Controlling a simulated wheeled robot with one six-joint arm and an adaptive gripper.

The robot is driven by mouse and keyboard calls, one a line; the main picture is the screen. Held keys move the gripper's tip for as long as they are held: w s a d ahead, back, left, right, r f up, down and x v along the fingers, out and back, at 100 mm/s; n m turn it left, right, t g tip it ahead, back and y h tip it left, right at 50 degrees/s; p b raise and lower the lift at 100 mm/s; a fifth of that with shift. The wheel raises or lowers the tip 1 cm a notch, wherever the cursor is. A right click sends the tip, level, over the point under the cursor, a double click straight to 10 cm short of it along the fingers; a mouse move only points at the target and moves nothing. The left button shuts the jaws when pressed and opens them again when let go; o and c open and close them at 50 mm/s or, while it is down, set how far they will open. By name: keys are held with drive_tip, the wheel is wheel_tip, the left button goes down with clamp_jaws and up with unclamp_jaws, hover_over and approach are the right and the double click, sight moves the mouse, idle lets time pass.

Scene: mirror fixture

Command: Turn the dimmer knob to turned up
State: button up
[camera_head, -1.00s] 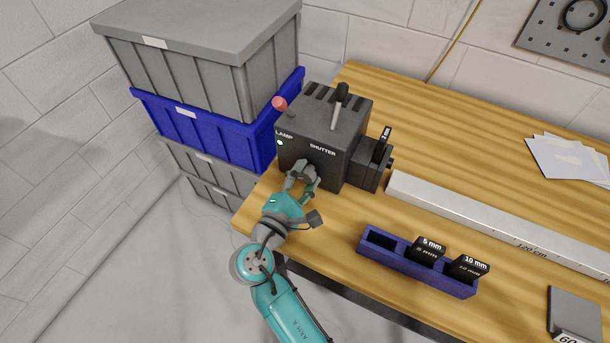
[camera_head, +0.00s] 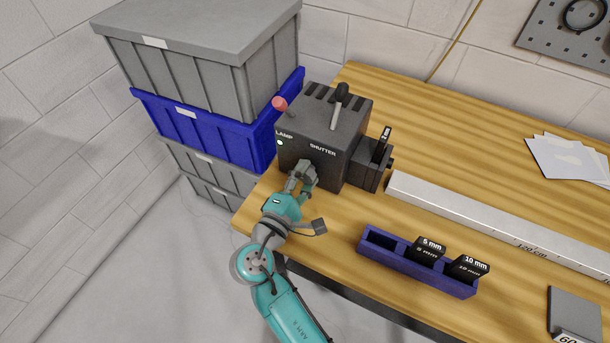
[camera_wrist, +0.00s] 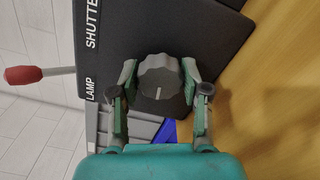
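The dimmer knob (camera_wrist: 160,76) is a grey, ribbed round knob on the front of the dark lamp housing (camera_head: 330,120). Its white pointer line points down, toward my palm, in the wrist view. My gripper (camera_wrist: 160,72) has one finger on each side of the knob, with the fingertips apparently against its sides. In the head view my gripper (camera_head: 303,177) is at the lower front of the housing and hides the knob.
A red-tipped lever (camera_head: 280,104) and a black-topped shutter lever (camera_head: 340,97) stick out of the housing. Stacked grey and blue crates (camera_head: 210,130) stand close at left. A blue slotted holder (camera_head: 375,257) and a long pale rail (camera_head: 460,213) lie to the right.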

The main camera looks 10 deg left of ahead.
drive_tip(key=o, duration=0.4)
drive_tip(key=shift+o, duration=0.2)
drive_tip(key=v, duration=1.2)
